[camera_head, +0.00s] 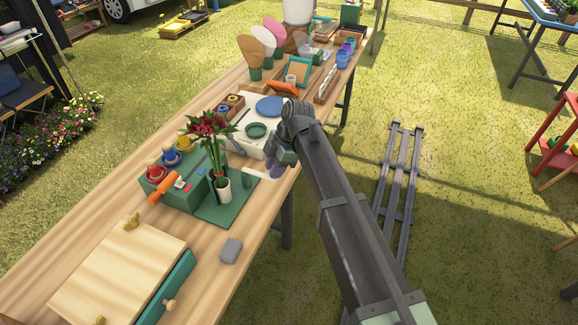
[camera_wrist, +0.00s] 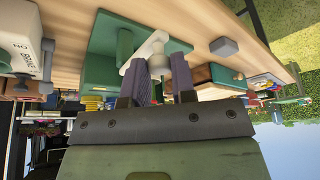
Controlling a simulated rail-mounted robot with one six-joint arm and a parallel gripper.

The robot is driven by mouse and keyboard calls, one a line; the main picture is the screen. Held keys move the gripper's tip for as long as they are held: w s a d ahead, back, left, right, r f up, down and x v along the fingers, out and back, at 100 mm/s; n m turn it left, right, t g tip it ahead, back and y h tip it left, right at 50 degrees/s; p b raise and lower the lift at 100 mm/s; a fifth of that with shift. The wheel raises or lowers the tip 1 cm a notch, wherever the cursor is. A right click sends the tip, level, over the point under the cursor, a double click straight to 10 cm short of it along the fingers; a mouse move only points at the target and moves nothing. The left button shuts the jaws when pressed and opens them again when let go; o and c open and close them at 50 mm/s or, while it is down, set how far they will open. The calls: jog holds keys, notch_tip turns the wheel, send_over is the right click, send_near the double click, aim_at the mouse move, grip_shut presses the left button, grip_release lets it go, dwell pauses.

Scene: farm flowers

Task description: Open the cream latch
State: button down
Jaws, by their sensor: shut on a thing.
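The cream latch (camera_head: 256,178) is a pale bar at the right edge of a green board (camera_head: 213,212), next to a short green post (camera_head: 247,174). In the wrist view, the latch (camera_wrist: 150,47) lies across my fingertips, with the green board (camera_wrist: 97,72) and post (camera_wrist: 125,46) beyond. My gripper (camera_head: 271,172) is at the table's right edge, its purple fingers shut on the latch. In the wrist view, my gripper (camera_wrist: 160,64) partly covers the latch. The exact contact and how far the latch is turned are hard to see.
A grey block (camera_head: 231,250) lies in front.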

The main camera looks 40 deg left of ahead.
dwell(0.4)
jog(key=c, duration=1)
grip_release()
jog(key=shift+o, duration=0.2)
jog(key=p+v, duration=1)
jog(key=shift+r, duration=0.4)
jog(key=shift+w, duration=0.1)
